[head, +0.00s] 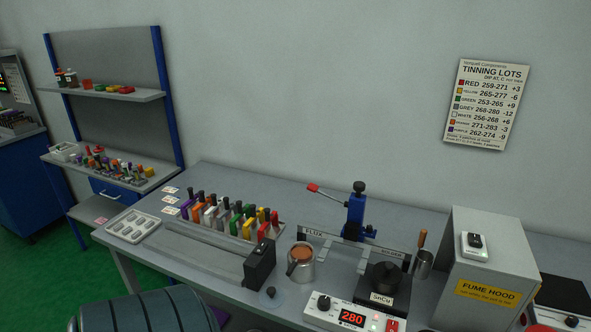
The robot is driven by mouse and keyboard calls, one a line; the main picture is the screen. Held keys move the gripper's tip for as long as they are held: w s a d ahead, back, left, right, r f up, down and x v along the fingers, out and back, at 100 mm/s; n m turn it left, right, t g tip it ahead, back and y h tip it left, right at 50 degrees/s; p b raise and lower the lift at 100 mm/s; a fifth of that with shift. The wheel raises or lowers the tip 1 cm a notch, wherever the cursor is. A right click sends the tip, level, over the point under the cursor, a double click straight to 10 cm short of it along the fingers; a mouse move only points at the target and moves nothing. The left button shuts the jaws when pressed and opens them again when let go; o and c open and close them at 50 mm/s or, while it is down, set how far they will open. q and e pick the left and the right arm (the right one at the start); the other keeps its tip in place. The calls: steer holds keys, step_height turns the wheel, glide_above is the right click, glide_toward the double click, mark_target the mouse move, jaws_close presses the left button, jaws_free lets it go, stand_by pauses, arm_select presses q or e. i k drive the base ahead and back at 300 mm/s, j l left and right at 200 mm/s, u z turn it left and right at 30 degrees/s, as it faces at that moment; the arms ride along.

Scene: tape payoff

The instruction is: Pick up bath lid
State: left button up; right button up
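A black lid with a knob (388,272) appears to sit on the solder bath, a dark block labelled SnCu (381,299), at the right of the bench in the head view. A smaller dark grey disc with a knob (270,298) lies flat on the bench near its front edge, left of the heater controller. Neither of my grippers shows in this view.
The controller (350,316) reads 280 in front of the bath. A flux pot (300,264), blue-posted stand (355,215) and fume hood (487,270) stand close around. A rack of coloured tools (225,215) is at left.

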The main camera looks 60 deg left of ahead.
mark_target(270, 297)
steer(key=k+j+u, duration=0.1)
steer(key=u, duration=0.25)
steer(key=k+j+u, duration=0.1)
steer(key=j+u, duration=0.2)
steer(key=u, duration=0.9)
